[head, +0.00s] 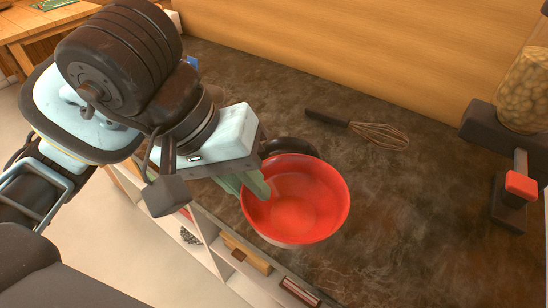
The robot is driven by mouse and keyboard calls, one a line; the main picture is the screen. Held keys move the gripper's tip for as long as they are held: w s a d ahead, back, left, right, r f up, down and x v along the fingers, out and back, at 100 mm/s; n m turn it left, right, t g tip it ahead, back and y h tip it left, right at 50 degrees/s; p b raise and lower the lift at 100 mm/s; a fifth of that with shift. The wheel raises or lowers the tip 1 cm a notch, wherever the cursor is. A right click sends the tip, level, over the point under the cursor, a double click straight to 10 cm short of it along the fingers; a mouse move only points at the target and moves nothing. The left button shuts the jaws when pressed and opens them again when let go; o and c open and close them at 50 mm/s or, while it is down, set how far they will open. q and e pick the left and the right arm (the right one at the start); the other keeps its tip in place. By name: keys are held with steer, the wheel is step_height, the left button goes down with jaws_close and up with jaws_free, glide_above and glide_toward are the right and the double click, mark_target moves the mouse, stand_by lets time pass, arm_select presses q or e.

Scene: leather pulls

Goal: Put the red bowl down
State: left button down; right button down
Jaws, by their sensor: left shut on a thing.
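The red bowl (305,205) is in the middle of the head view, its open side facing up toward the camera. My left gripper (258,186) comes in from the left and is shut on the bowl's left rim. Its green fingers overlap the rim there. The bowl appears over the front part of the dark stone countertop (420,225); I cannot tell whether its base touches the surface. My right gripper is not in view.
A dark round object (289,146) sits just behind the bowl, partly hidden. A whisk (375,134) lies farther back. A jar dispenser (522,95) with a red-tipped part stands at the right. Shelves (205,245) are below the counter's front edge. Counter right of the bowl is clear.

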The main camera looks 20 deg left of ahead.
arm_select(q)
steer(key=w+a, duration=0.1)
steer(key=w, duration=0.3)
steer(key=w+a+f, duration=0.1)
steer(key=w+a, duration=0.1)
steer(key=w, duration=0.3)
steer(key=w+a+p, duration=0.1)
steer(key=w, duration=0.4)
steer(key=shift+a+f, duration=0.15)
steer(key=shift+a, duration=0.15)
step_height(320, 180, down, 4)
steer(key=shift+r+p, duration=0.25)
steer(key=shift+p, duration=0.05)
steer(key=shift+f, duration=0.15)
steer(key=shift+f+b, duration=0.35)
steer(key=shift+f, duration=0.2)
steer(key=c, duration=1.4)
jaws_free()
steer(key=shift+r, duration=0.15)
